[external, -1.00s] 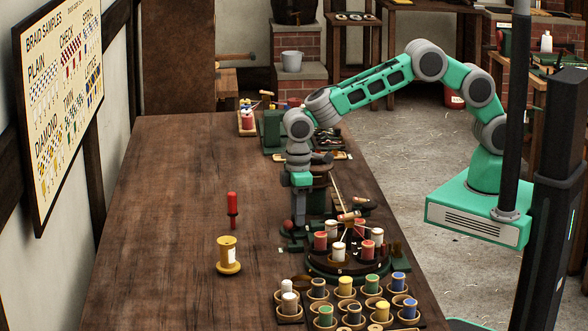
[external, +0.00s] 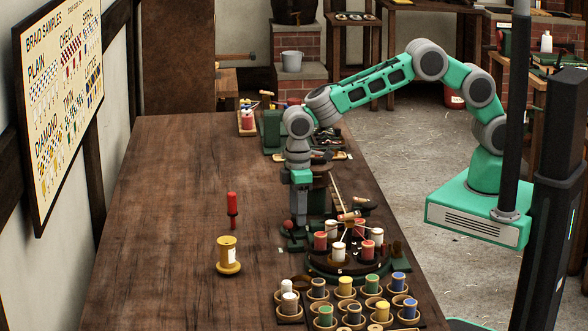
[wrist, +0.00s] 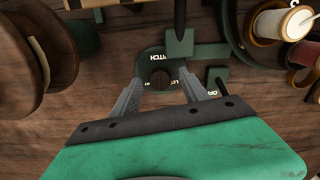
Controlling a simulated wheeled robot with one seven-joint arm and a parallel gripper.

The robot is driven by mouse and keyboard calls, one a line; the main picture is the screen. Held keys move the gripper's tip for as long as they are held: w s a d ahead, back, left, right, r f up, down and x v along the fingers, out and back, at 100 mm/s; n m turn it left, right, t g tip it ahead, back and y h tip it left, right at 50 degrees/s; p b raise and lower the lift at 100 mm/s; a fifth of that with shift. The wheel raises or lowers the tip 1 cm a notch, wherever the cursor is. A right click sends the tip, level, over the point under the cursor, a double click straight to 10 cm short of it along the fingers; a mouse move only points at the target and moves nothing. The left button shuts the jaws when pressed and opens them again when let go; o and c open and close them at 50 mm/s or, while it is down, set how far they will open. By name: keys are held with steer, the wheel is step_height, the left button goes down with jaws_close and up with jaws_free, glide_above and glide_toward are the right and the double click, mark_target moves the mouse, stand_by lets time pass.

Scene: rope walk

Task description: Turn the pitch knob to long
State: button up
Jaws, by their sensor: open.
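The pitch knob (wrist: 160,80) is a small dark round shape on a dark green plate (wrist: 180,52) lettered PITCH in the wrist view. More small lettering lies at its lower edge, partly covered and not readable, so its setting cannot be told. My gripper (wrist: 160,88) is open, with one grey finger on each side of the knob. Whether the fingers touch it cannot be told. In the external view my gripper (external: 298,222) points down low over the bench beside the round bobbin stand, and hides the knob there.
A round stand with red and white bobbins (external: 320,240) is close on the right of my gripper. Trays of coloured bobbins (external: 346,285) are in front. A yellow spool (external: 228,256) and a red-handled tool (external: 232,205) stand on the left. The bench's left side (external: 165,200) is mostly clear.

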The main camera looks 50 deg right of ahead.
step_height(320, 180, up, 7)
steer(key=shift+r+b, duration=0.1)
steer(key=shift+b, duration=0.35)
